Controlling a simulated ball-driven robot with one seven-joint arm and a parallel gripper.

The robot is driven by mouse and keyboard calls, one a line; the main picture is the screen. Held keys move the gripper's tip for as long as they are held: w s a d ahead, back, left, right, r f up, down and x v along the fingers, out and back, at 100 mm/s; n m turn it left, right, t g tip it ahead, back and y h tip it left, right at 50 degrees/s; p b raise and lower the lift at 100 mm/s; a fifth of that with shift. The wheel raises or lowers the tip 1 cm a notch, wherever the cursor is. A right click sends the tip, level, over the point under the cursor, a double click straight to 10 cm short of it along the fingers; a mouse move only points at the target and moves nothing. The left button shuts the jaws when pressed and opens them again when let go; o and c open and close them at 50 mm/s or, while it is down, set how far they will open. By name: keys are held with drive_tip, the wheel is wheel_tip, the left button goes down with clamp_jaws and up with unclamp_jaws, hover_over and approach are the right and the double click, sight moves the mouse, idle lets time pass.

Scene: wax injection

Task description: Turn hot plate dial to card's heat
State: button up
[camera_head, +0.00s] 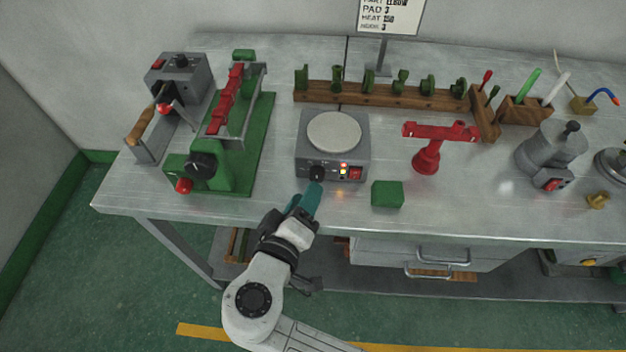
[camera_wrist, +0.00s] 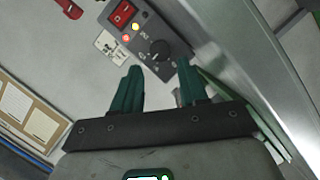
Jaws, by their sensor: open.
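The hot plate (camera_head: 301,143) is a grey box with a round pale top, standing at the table's front left of centre. Its black dial (camera_head: 317,172) is on the front face, beside small lit lamps and a red switch. In the wrist view the dial (camera_wrist: 160,49) lies just beyond my gripper (camera_wrist: 160,82), whose two green fingers are apart with nothing between them. My gripper (camera_head: 306,199) is in front of the dial in the head view. The card (camera_head: 390,15) stands at the back; it reads PAD 3 and a HEAT line that looks like 150, with its top cut off.
A green block (camera_head: 387,194) lies right of the hot plate, and a red stand (camera_head: 427,159) is behind it. A green machine (camera_head: 215,170) stands to the left. A wooden rack (camera_head: 320,94) with green pieces runs along the back.

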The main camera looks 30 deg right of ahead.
sight(315, 179)
drive_tip(key=shift+x, duration=2.6)
drive_tip(key=shift+c, duration=0.3)
drive_tip(key=c, duration=0.7)
